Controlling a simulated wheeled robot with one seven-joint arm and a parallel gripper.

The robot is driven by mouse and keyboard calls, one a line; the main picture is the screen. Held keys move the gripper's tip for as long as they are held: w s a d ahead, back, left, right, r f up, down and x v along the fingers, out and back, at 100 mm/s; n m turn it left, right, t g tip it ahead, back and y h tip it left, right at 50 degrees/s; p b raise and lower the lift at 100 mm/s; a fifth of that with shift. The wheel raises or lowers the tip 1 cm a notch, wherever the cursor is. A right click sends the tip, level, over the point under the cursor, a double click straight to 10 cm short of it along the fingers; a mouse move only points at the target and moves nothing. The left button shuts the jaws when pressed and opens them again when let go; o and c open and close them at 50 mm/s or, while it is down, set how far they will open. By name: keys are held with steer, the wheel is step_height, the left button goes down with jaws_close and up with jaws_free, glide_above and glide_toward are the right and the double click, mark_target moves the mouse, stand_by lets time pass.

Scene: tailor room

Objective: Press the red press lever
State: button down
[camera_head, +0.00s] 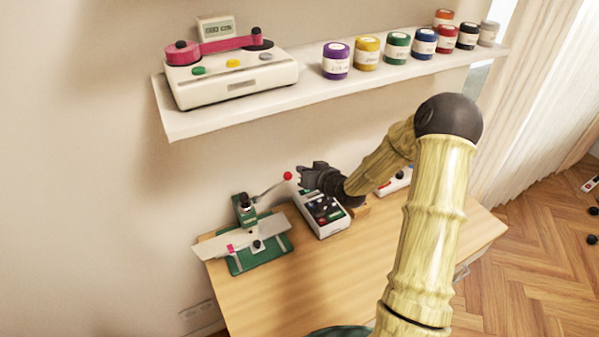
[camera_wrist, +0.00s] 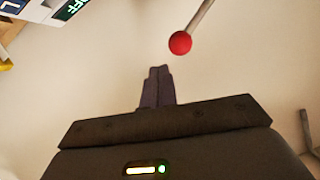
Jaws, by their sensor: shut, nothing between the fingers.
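The press lever is a grey rod with a red ball knob (camera_head: 288,176), slanting up to the right from a green press (camera_head: 262,257) on the wooden table. My gripper (camera_head: 303,174) is just right of the knob in the head view, at about its height. In the wrist view the red knob (camera_wrist: 180,43) and the end of its rod lie beyond the fingertips of my gripper (camera_wrist: 160,70), slightly to the right. The fingers are shut with nothing between them. A gap shows between fingers and knob in the wrist view.
A white control box (camera_head: 322,214) with dark and coloured controls stands right of the press, under my gripper. A wall shelf (camera_head: 180,125) above holds a white machine (camera_head: 232,80) and several labelled jars. The front of the wooden table (camera_head: 290,285) is clear.

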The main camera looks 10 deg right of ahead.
steer(key=b+v, duration=0.1)
steer(key=v, duration=0.7)
steer(key=shift+s+d, duration=0.2)
steer(key=shift+s, duration=0.15)
steer(key=s+a+r+g+h, duration=0.1)
steer(key=s+g, duration=0.4)
steer(key=s, duration=0.5)
steer(key=s+a+r+g+h, duration=0.1)
steer(key=s+a+g+h, duration=0.3)
steer(key=s, duration=0.7)
steer(key=shift+s+a+r+g+p, duration=0.25)
steer(key=shift+s+a+g+p, duration=0.1)
steer(key=shift+a+g, duration=0.2)
steer(key=shift+w, duration=0.1)
steer(key=shift+d, duration=0.1)
